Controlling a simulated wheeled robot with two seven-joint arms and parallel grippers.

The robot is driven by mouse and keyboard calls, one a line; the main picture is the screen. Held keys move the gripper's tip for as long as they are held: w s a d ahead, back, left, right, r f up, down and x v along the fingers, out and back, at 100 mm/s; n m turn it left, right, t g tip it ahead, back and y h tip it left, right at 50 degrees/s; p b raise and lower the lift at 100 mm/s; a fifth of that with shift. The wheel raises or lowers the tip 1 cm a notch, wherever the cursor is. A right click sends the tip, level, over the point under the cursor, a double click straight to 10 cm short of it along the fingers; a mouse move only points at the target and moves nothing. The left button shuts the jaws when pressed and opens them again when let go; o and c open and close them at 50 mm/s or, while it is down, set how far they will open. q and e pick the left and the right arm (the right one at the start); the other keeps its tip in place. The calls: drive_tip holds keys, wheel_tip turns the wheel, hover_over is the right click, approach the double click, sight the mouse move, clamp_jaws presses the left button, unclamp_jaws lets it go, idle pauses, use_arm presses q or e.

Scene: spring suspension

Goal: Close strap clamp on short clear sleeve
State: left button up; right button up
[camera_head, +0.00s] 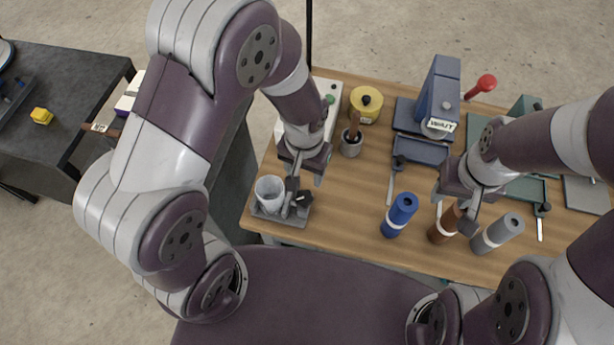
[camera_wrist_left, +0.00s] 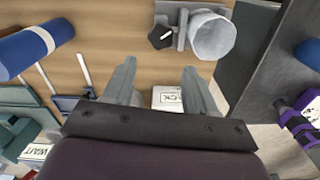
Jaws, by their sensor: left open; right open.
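The short clear sleeve (camera_head: 270,191), a translucent whitish cup shape, stands upright at the left end of a small grey tray (camera_head: 290,219) at the table's front left corner. It also shows at the top of the left wrist view (camera_wrist_left: 212,38). Beside it is a grey clamp fixture with a black star knob (camera_head: 303,198), also seen in the left wrist view (camera_wrist_left: 161,33). I cannot tell whether its strap is closed. My left gripper (camera_head: 307,172) is open and empty, above and behind the fixture. My right gripper (camera_head: 461,211) is open by the brown cylinder (camera_head: 445,227).
A blue cylinder (camera_head: 400,215) and a grey cylinder (camera_head: 497,234) lie on the wooden table (camera_head: 345,215). A tool cup (camera_head: 352,143), a yellow pot (camera_head: 366,105) and a blue WAIT stand (camera_head: 437,100) are behind. Bare wood lies between tray and blue cylinder.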

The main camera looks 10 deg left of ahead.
use_arm(q)
hover_over(304, 197)
drive_tip(key=s, duration=0.1)
wheel_tip(304, 197, down, 4)
drive_tip(key=shift+s+d+f, duration=0.1)
drive_tip(key=shift+d, duration=0.05)
drive_tip(key=f, duration=0.1)
drive_tip(key=w+f, duration=0.1)
drive_tip(key=f, duration=0.3)
drive_tip(key=shift+w+a+f+p, duration=0.2)
drive_tip(key=shift+w+a+p, duration=0.05)
drive_tip(key=shift+w+p, duration=0.1)
drive_tip(key=shift+s+f, duration=0.1)
drive_tip(key=shift+f, duration=0.3)
drive_tip(key=shift+s+d+f, duration=0.15)
drive_tip(key=shift+s, duration=0.2)
drive_tip(key=shift+w, duration=0.15)
drive_tip(key=shift+w+f, duration=0.1)
drive_tip(key=shift+c, duration=1.3)
drive_tip(key=c, duration=0.5)
use_arm(e)
drive_tip(key=shift+s+a+r, duration=0.1)
drive_tip(key=shift+s+r, duration=0.1)
drive_tip(key=shift+r, duration=0.3)
